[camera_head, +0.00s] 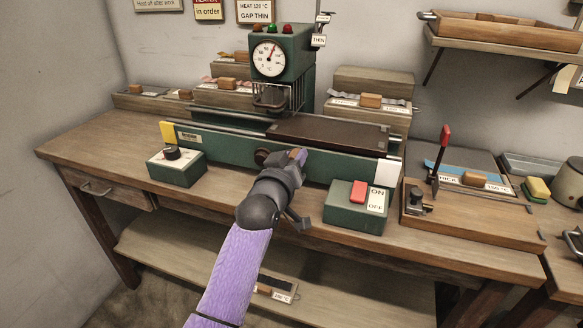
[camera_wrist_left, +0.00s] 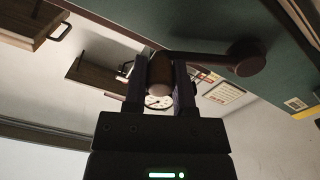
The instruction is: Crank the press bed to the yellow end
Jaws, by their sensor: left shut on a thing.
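The green press rail (camera_head: 225,146) runs along the bench, with a yellow end plate (camera_head: 168,133) at its left and a white end plate (camera_head: 387,172) at its right. The dark brown bed (camera_head: 335,134) lies on the rail's right part, nearer the white end. The crank hub (camera_head: 262,157) is on the front face. My left gripper (camera_head: 298,156) is in front of the rail, shut on the crank handle. In the left wrist view the handle (camera_wrist_left: 160,72) sits between the fingers, and the crank arm (camera_wrist_left: 208,59) reaches right to its hub. My right gripper is out of view.
A green press head with a gauge (camera_head: 268,58) stands behind the rail. A knob box (camera_head: 176,166) is at the front left and an ON/OFF switch box (camera_head: 356,206) at the front right. A red-handled lever (camera_head: 441,152) stands further right.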

